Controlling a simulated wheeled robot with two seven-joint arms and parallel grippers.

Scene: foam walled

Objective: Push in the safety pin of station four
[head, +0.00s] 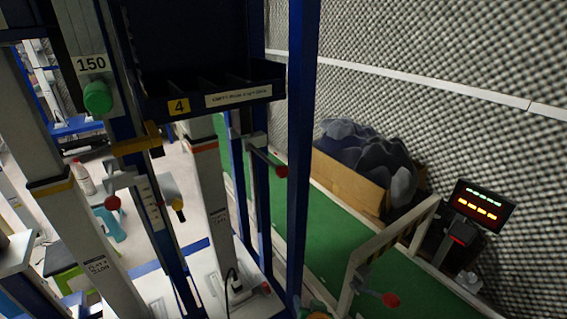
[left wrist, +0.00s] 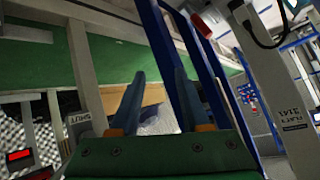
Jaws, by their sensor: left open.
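The yellow label with a 4 (head: 178,106) is on the front of a dark shelf in the head view. Below it, a red-knobbed pin (head: 281,171) sticks out to the right from a bracket on a blue post. Another red knob (head: 112,203) is on a bracket further left. I cannot tell which is station four's safety pin. My left gripper (left wrist: 160,76) is open and empty in the left wrist view, its dark blue fingers apart. Only a bit of it seems to show at the bottom edge of the head view. A red part (left wrist: 202,25) lies beyond the fingers.
A blue post (head: 301,150) stands upright in front of the green floor strip (head: 335,245). A rail with a red knob (head: 390,300) is at lower right. A cardboard box (head: 350,178) of grey foam and a lit display (head: 478,205) stand by the foam wall.

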